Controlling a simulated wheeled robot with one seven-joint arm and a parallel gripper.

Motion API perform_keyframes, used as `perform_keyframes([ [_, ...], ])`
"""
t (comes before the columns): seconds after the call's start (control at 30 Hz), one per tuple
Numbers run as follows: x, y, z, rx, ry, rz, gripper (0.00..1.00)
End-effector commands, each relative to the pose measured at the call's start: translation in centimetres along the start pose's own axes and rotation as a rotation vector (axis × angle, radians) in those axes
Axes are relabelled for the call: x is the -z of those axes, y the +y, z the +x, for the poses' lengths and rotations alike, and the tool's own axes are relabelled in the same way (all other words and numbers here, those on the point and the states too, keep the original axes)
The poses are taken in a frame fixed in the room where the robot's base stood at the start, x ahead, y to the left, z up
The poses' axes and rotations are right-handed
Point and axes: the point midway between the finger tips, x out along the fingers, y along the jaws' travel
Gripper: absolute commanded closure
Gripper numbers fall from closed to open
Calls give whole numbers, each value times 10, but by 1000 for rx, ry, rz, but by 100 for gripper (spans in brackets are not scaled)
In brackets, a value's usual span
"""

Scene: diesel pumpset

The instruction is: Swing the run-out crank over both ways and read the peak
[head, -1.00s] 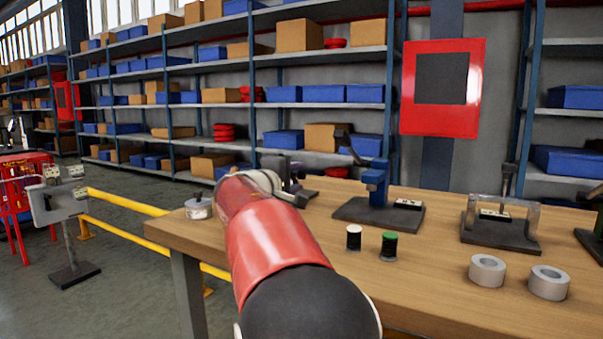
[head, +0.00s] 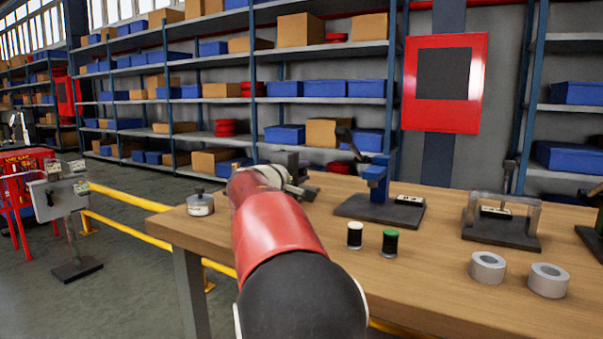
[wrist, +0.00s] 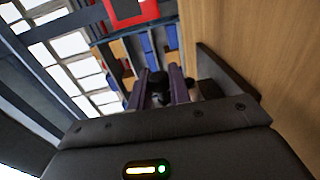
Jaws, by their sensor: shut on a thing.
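In the wrist view, the two fingers of my gripper (wrist: 159,92) are closed on a dark rounded knob (wrist: 158,77). I take it for the crank's handle, but the rest of the crank is hidden. A dark fixture lies beside the fingers on the wooden bench. No readable dial or peak figure shows.
The wooden bench (head: 420,285) carries a blue-posted stand (head: 376,180), two spools (head: 389,243), two grey rings (head: 549,281), a clear-framed fixture (head: 501,238) and a round metal pot (head: 200,204). A yellow rail (head: 125,240) runs at left. Shelving stands behind.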

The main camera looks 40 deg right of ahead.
Motion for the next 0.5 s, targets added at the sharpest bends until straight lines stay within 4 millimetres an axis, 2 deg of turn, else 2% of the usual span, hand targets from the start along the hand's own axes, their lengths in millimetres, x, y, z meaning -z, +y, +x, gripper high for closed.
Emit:
perform_keyframes([
  [0.3,1,-11,-1,-72,2,1,100],
  [0.5,0,-9,-4,-128,1,1,100],
])
